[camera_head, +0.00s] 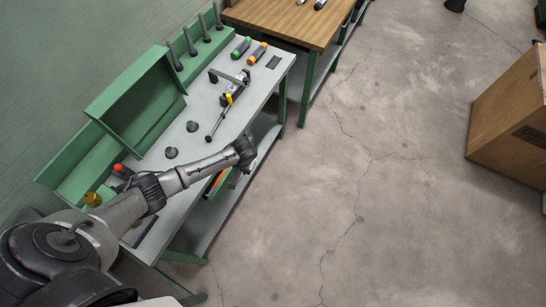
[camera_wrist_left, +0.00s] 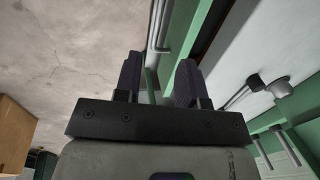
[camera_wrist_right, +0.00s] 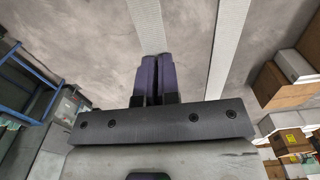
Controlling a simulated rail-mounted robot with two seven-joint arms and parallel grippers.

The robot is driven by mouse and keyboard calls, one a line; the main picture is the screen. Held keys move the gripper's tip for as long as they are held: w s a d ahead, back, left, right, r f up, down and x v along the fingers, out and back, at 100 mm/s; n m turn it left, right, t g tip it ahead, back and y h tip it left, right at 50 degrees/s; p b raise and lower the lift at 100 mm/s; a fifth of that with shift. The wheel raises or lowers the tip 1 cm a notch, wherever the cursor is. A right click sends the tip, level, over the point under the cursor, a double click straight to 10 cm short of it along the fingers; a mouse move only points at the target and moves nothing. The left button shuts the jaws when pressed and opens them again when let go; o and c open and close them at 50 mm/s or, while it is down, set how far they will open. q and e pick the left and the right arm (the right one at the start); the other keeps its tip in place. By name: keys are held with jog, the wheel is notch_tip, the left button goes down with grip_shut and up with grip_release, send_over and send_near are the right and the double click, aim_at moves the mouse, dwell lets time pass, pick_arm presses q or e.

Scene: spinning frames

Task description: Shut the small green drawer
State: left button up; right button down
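The small green drawer (camera_head: 211,193) stands out from under the front edge of the grey worktable, with something orange showing at it. My left arm covers part of it in the head view. In the left wrist view the green drawer (camera_wrist_left: 178,35) shows a dark interior and a metal bar handle (camera_wrist_left: 157,28) along its front. My left gripper (camera_wrist_left: 157,82) is open, its fingers apart and pointing toward the drawer front; I cannot tell whether they touch it. My right gripper (camera_wrist_right: 156,78) has its fingers together and nothing visible between them. It is outside the head view.
The worktable (camera_head: 205,113) carries a green bin (camera_head: 135,103), dark knobs (camera_head: 171,153) and a clamp-like tool (camera_head: 229,97). A wooden-topped table (camera_head: 285,22) adjoins it at the back. A cardboard box (camera_head: 508,115) stands at the right. The concrete floor between is clear.

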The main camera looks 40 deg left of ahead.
pick_arm(q)
jog(key=s+d+f+h+b, duration=0.1)
jog(key=s+d+f+b, duration=0.1)
jog(key=d+f+b, duration=0.45)
jog(key=s+d+f+g+h+b, duration=0.1)
jog(key=s+d+f+b, duration=0.2)
jog(key=f+b, duration=0.7)
jog(key=s+d+f+h+b, duration=0.15)
jog(key=d+f+b, duration=0.4)
jog(key=f, duration=0.55)
jog(key=m+t+y+b, duration=0.55)
jog(key=y+b, duration=0.85)
jog(key=y, duration=0.7)
send_near(241, 175)
jog(key=shift+t, duration=0.55)
jog(key=x, duration=1)
jog(key=shift+s+a+f+b, duration=0.15)
jog(key=shift+a+f+b, duration=0.05)
jog(key=shift+f+b, duration=0.2)
jog(key=shift+c, duration=0.3)
